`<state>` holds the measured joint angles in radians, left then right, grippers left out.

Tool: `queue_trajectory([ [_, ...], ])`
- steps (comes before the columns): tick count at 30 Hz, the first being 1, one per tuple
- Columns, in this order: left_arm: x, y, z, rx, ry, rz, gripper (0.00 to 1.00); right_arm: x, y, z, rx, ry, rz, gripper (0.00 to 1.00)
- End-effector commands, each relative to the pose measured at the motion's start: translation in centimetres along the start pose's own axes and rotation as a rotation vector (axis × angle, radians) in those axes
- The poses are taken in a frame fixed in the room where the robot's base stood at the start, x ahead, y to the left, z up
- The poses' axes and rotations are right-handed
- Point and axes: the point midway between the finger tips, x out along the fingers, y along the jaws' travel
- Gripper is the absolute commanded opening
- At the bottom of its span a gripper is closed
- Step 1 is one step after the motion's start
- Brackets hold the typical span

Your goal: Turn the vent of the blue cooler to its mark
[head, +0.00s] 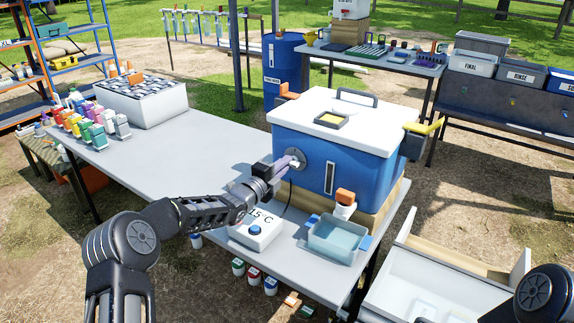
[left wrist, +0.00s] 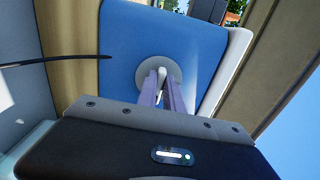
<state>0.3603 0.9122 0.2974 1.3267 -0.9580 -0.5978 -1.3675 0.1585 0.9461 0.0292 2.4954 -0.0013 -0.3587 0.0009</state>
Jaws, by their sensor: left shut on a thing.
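The blue cooler (head: 350,160) with a white lid stands on a wooden block at the right part of the grey table. Its round grey vent (head: 301,157) is on the blue side facing my left arm. The vent disc also shows in the left wrist view (left wrist: 176,72). My left gripper (head: 293,163) reaches the vent, its fingers shut on the pale vent handle (left wrist: 161,74). The vent's mark cannot be made out in either view. My right gripper is out of view; only part of my right arm shows at the lower right.
A white box marked 15°C (head: 256,229) sits below my left gripper, with a dark cable running near the vent. A clear blue tub (head: 336,240) stands in front of the cooler. Coloured bottles (head: 90,118) and a white rack (head: 143,101) stand at the left. The table's middle is clear.

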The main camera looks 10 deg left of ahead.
Motion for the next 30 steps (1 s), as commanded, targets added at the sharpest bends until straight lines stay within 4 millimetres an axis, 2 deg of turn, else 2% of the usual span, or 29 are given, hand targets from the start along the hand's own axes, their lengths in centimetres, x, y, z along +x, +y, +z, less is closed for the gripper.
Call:
queue_trajectory([
  [4, 0.0, 0.1, 0.0, -0.023, 0.000, 0.001, 0.00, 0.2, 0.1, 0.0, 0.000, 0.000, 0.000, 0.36],
  [8, 0.0, 0.3, -0.1, -0.154, 0.000, 0.000, 0.00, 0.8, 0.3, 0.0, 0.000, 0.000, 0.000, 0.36],
  [27, 0.0, 0.9, -1.0, -1.407, 0.003, 0.000, 0.00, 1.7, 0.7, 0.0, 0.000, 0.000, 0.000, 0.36],
  [30, 0.0, 0.9, -1.1, -1.531, 0.004, 0.000, 0.00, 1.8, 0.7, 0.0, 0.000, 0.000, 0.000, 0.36],
])
